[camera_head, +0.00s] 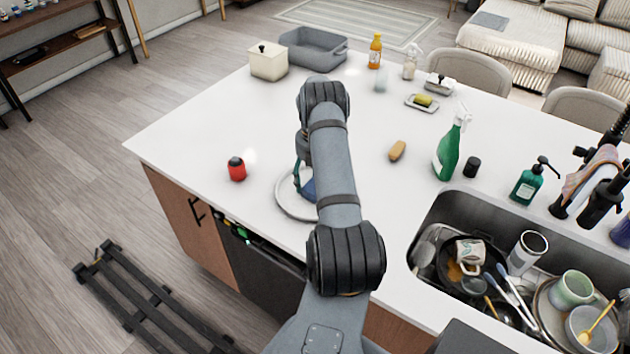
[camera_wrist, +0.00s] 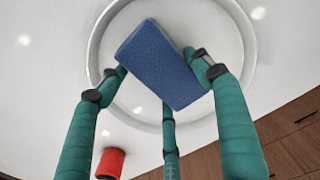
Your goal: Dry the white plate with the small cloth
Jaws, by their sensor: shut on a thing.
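The white plate (camera_head: 287,207) lies on the counter, partly hidden behind my arm; its round rim fills the upper wrist view (camera_wrist: 245,35). The small cloth (camera_wrist: 160,64) is a blue, block-like piece, over the middle of the plate and tilted in the picture. A bit of it shows beside my arm in the head view (camera_head: 308,188). My gripper (camera_wrist: 162,72), with green fingers, is shut on the cloth, with fingertips at its left and right edges. A third finger lies below it. Whether the cloth touches the plate I cannot tell.
A red container (camera_head: 236,169) stands left of the plate. A brown oval item (camera_head: 397,151) and a green spray bottle (camera_head: 448,150) are to the right. The sink (camera_head: 425,225) full of dishes is at lower right. The counter's front edge is close to the plate.

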